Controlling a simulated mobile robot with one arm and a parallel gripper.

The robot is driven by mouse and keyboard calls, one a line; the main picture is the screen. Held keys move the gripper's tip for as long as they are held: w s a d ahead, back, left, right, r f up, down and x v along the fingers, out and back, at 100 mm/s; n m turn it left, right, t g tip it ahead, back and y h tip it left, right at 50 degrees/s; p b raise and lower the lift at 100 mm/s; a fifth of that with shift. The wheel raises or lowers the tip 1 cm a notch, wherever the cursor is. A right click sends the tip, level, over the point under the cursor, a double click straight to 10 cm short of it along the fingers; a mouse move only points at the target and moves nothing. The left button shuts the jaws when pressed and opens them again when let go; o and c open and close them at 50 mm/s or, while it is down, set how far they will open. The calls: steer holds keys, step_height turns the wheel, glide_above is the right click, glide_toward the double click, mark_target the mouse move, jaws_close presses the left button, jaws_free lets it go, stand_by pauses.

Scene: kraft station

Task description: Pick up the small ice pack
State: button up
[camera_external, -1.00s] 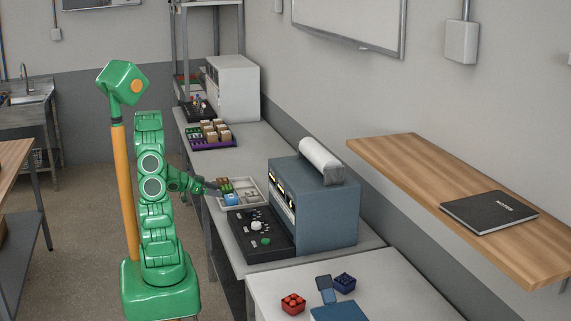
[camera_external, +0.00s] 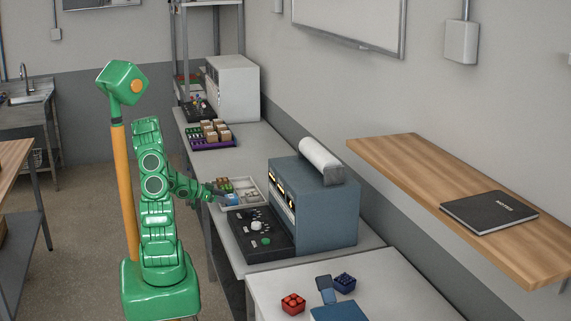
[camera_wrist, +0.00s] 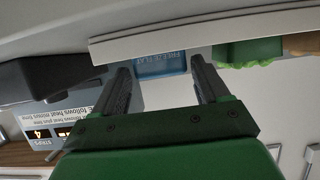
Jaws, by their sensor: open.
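The small ice pack (camera_wrist: 160,64) is a blue block with pale lettering. In the wrist view it lies ahead of and between my gripper's two dark fingers (camera_wrist: 162,85), which are apart. It also shows as a small blue patch in the outside view (camera_external: 232,199), in a light tray (camera_external: 258,183) on the bench. My gripper (camera_external: 219,194) is open at the tray's near left side, with its tips close to the ice pack. Whether the fingers touch it I cannot tell.
Green and brown items (camera_wrist: 250,50) lie beside the ice pack in the tray. A black control panel (camera_external: 268,245) and a blue-grey machine (camera_external: 330,215) stand close to the tray. A purple tray of boxes (camera_external: 200,147) sits farther back on the bench.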

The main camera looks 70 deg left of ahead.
steer(key=shift+x, duration=1.8)
steer(key=shift+a, duration=0.1)
steer(key=shift+c, duration=0.4)
steer(key=c, duration=0.7)
